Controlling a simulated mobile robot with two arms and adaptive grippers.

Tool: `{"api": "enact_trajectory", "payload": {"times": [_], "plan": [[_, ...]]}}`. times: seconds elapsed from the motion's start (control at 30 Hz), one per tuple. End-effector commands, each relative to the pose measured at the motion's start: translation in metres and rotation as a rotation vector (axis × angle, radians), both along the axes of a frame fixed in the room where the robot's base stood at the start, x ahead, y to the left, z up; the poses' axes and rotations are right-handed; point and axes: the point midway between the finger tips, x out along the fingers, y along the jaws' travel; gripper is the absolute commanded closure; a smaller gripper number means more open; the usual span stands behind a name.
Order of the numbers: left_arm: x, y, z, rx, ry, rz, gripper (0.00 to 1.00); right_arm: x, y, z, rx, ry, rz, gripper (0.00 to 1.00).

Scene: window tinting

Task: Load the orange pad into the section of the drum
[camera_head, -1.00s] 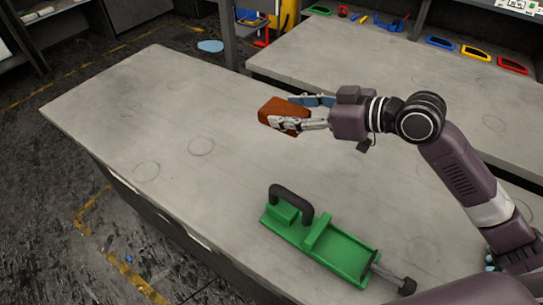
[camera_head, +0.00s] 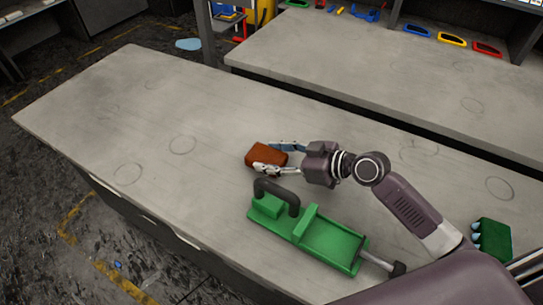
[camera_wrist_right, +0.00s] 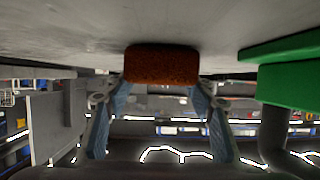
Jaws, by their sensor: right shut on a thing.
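The orange pad (camera_head: 267,155), a brownish-orange block, is held between the fingertips of my right gripper (camera_head: 270,158). In the right wrist view the pad (camera_wrist_right: 162,64) spans both blue-grey fingers. It is low over the grey table, but I cannot tell whether it touches it. A green holder (camera_head: 330,242) with a black arched handle and a rod at its right end lies just in front of the gripper. It also shows at the right of the wrist view (camera_wrist_right: 290,85). No clear drum shows. My left gripper is not in view.
The table (camera_head: 120,110) is clear to the left. A green block (camera_head: 494,238) with pale blue knobs stands at the right edge. A second table (camera_head: 350,60) behind carries blue, yellow and red trays at its back edge.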

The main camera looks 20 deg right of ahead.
Motion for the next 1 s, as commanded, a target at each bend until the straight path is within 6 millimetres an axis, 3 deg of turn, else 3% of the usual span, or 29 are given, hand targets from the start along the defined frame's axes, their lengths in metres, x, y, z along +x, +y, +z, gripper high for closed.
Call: {"api": "enact_trajectory", "payload": {"times": [0.37, 0.4, 0.53, 0.9, 1.0], "plan": [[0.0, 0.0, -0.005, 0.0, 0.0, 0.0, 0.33, 0.0, 0.0, -0.004, 0.0, -0.003, 0.0, 0.81], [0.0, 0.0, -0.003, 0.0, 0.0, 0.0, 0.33, 0.0, 0.0, -0.003, 0.0, -0.002, -0.001, 0.47], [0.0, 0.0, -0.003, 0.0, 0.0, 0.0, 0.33, 0.0, 0.0, -0.003, 0.0, -0.001, 0.0, 0.33], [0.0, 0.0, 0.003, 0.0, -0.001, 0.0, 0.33, 0.0, 0.0, 0.003, 0.0, -0.002, -0.001, 0.33], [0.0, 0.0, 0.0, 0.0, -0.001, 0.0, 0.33, -0.01, -0.011, 0.004, -0.004, 0.0, -0.001, 0.33]]}}
